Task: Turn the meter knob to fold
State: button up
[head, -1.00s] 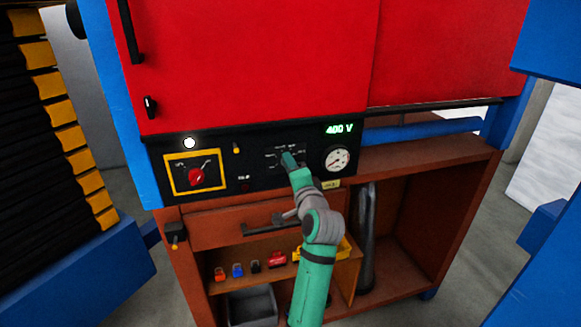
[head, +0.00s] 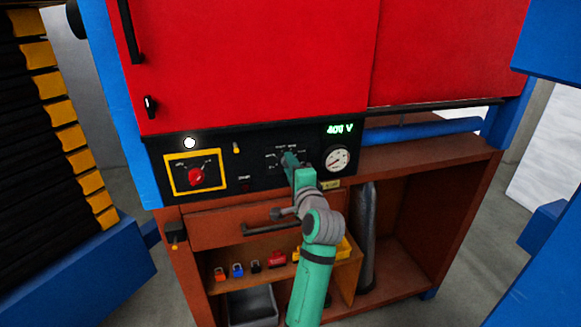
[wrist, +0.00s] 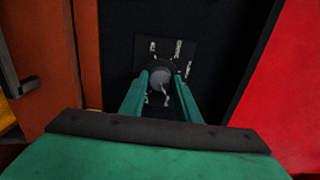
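The meter knob (wrist: 159,81) is a dark grey round knob with a pale mark, on a black plate with white labels in the wrist view. My gripper's two green fingers (wrist: 161,84) stand on either side of it and look closed on it. In the head view my gripper (head: 288,158) reaches the black panel (head: 225,172) and hides most of the knob. The labels are too small to read. A green readout (head: 339,129) above right of it seems to show 401 V.
A round dial gauge (head: 337,159) sits right of my gripper. A red switch on a yellow plate (head: 196,175) is at the panel's left. Below are a drawer handle (head: 262,229) and a shelf with small coloured padlocks (head: 238,270). Red doors (head: 250,65) rise above.

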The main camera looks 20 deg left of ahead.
jog(key=o, duration=0.4)
jog(key=shift+a+f, duration=0.1)
jog(key=shift+f, duration=0.1)
jog(key=shift+c, duration=0.2)
jog(key=shift+r, duration=0.1)
jog(key=v, duration=1.1)
jog(key=shift+w, duration=0.1)
